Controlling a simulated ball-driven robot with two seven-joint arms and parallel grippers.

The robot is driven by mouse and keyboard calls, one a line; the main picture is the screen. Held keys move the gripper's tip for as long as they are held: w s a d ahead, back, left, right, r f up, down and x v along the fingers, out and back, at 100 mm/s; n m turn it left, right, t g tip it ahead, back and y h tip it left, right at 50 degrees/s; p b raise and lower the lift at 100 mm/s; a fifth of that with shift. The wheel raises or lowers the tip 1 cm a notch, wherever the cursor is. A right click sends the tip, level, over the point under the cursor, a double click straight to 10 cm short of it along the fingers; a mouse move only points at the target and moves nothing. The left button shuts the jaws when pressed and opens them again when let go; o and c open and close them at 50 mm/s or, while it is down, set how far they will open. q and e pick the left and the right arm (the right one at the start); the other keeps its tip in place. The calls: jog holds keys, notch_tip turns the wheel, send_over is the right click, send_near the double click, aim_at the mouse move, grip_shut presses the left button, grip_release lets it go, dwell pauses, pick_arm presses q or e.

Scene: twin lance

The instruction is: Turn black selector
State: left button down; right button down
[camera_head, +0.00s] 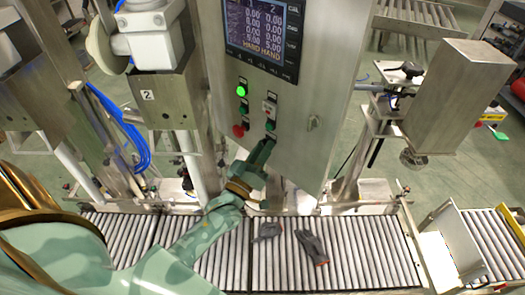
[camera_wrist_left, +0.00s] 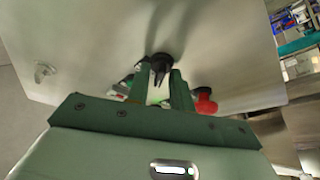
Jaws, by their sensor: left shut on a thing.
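The steel control panel (camera_head: 330,100) holds a screen (camera_head: 262,35), a lit green button (camera_head: 241,90), a red button (camera_head: 238,131) and other small controls. The black selector (camera_wrist_left: 160,62) shows in the left wrist view on the panel face, between the two fingers of my left gripper (camera_wrist_left: 161,76). The left gripper is shut on it. In the head view my left gripper (camera_head: 268,145) reaches up to the lower part of the panel, and its fingers mostly hide the selector. My right gripper is in neither view.
A roller conveyor (camera_head: 370,255) runs below the panel, with dark grey gloves (camera_head: 312,247) lying on it. A steel box on a stand (camera_head: 460,90) is at the right. A machine head with blue hoses (camera_head: 130,135) stands at the left.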

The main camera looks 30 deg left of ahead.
pick_arm(q)
jog(key=shift+f+m+h+b, duration=0.15)
jog(key=shift+m+h, duration=0.55)
jog(key=shift+m, duration=0.7)
jog(key=shift+r+m+h+b, duration=0.1)
jog(key=shift+m+h+b, duration=0.15)
jog(key=shift+m+h, duration=0.8)
jog(key=shift+f+m+h+b, duration=0.1)
jog(key=shift+m+h+b, duration=0.2)
jog(key=shift+m, duration=1.75)
jog(key=c, duration=1.5)
grip_release()
jog(key=shift+c, duration=0.2)
jog(key=b+v, duration=0.2)
jog(key=v, duration=1.4)
jog(key=shift+a+f, duration=0.15)
jog(key=shift+f, duration=0.05)
jog(key=shift+f+h, duration=0.1)
jog(key=shift+h, duration=0.15)
